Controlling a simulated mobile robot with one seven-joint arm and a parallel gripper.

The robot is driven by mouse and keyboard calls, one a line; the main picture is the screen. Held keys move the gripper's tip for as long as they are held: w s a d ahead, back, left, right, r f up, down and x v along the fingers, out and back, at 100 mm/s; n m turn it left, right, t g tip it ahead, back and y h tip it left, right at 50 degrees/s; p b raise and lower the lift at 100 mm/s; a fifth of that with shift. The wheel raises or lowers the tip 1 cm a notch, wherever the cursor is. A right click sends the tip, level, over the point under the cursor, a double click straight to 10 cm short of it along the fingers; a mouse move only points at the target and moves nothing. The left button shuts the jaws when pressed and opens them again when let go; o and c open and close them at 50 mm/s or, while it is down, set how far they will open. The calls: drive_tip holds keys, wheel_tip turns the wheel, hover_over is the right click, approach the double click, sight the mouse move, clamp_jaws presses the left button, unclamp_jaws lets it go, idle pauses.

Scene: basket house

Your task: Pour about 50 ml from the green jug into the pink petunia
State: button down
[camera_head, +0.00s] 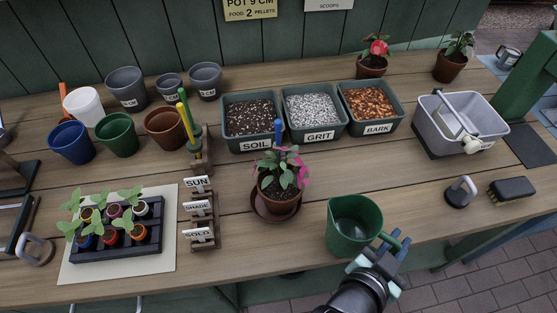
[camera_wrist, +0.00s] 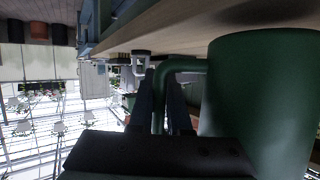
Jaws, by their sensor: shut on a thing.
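The green jug (camera_head: 343,234) is near the front edge of the bench in the head view, its open top facing up. My gripper (camera_head: 374,256) is shut on the jug's handle at its right side. In the wrist view my gripper (camera_wrist: 166,100) has the handle between its fingers, and the jug's body (camera_wrist: 262,95) fills the right side. Whether the jug touches the bench is unclear. The pink petunia (camera_head: 281,176) stands in a brown pot on a saucer (camera_head: 275,209), left of and behind the jug, apart from it. The jug's contents cannot be made out.
Bins of soil (camera_head: 252,143), grit (camera_head: 316,133) and bark (camera_head: 377,127) stand behind the petunia. Sign blocks (camera_head: 199,208) are to its left. A grey tub (camera_head: 445,136), a metal weight (camera_head: 461,191) and a brush (camera_head: 512,191) are at right. Bare bench lies between petunia and jug.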

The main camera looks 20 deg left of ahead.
drive_tip(key=shift+w+r, duration=0.1)
drive_tip(key=shift+r, duration=0.05)
drive_tip(key=shift+w+a+r+n+h, duration=0.1)
drive_tip(key=shift+a+r+n+h, duration=0.25)
drive_tip(key=shift+r, duration=0.2)
drive_tip(key=shift+a+r+n+h, duration=0.25)
drive_tip(key=shift+r+n, duration=0.1)
drive_tip(key=shift+r, duration=0.2)
drive_tip(key=a+r+n, duration=0.1)
drive_tip(key=a+r+n+h+p, duration=0.1)
drive_tip(key=r, duration=0.1)
drive_tip(key=a+r+n+h+p, duration=0.1)
drive_tip(key=a+r, duration=0.1)
drive_tip(key=shift+w+r, duration=0.25)
drive_tip(key=shift+w, duration=0.15)
drive_tip(key=shift+a+r+n+t+h+p, duration=0.3)
drive_tip(key=shift+a+r+n+h+p, duration=0.2)
drive_tip(key=shift+r+n, duration=0.3)
drive_tip(key=shift+w, duration=0.1)
drive_tip(key=shift+w+a+r+n+t+h+p, duration=0.1)
drive_tip(key=shift+a+r+n+t+h+p, duration=0.2)
drive_tip(key=shift+a+r+n+p, duration=0.65)
drive_tip(key=shift+w+a+r, duration=0.1)
drive_tip(key=shift+a+r, duration=0.15)
drive_tip(key=shift+r, duration=0.35)
idle(0.7)
